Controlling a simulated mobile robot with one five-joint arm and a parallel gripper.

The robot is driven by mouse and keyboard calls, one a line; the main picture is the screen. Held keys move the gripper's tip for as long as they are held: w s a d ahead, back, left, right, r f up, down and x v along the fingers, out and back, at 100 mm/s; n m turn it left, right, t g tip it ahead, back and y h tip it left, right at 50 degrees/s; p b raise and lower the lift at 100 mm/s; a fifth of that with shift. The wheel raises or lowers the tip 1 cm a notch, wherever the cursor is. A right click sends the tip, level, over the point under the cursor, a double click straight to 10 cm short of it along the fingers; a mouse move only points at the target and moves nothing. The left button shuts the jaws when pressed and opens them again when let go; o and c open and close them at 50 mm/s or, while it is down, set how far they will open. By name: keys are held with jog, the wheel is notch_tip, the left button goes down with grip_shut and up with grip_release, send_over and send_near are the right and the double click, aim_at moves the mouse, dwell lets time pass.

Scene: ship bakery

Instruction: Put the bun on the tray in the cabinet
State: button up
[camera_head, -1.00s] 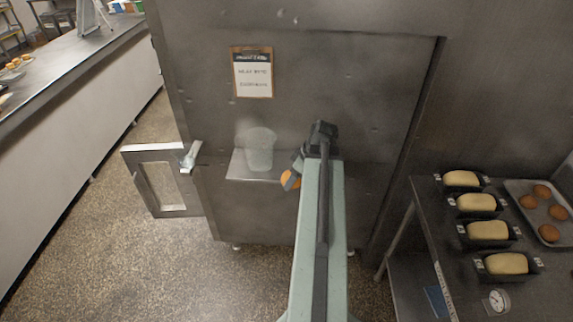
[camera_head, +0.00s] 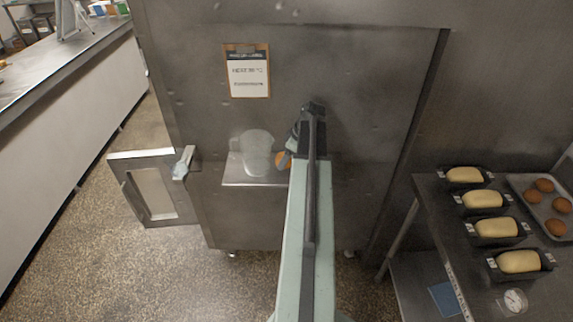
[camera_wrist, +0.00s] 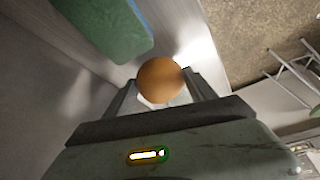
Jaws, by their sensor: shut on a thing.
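A round brown bun (camera_head: 283,160) shows partly beside my gripper in the head view, in front of the steel cabinet (camera_head: 350,75). In the wrist view my gripper (camera_wrist: 159,84) is shut on the bun (camera_wrist: 160,74), with a finger on each side. In the head view my gripper (camera_head: 290,155) is largely hidden by my arm. The bun is at the right of a translucent jug (camera_head: 257,152) on a small shelf (camera_head: 238,176) at the cabinet front. A small windowed door (camera_head: 187,210) stands open at the left. I cannot make out a tray inside the cabinet.
At the right, a steel table (camera_head: 431,199) holds several loaf tins (camera_head: 497,228) and a tray of buns (camera_head: 518,183). A long counter (camera_head: 75,62) runs along the left. Speckled floor (camera_head: 150,270) lies open between. A notice (camera_head: 247,72) hangs above the jug.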

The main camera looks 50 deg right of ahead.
notch_tip(320, 180, down, 2)
jog(key=shift+d+f+b, duration=0.1)
jog(key=shift+b, duration=0.3)
jog(key=shift+r, duration=0.3)
jog(key=shift+s+f, duration=0.1)
jog(key=shift+f, duration=0.1)
jog(key=o, duration=1.5)
jog(key=shift+r, duration=0.1)
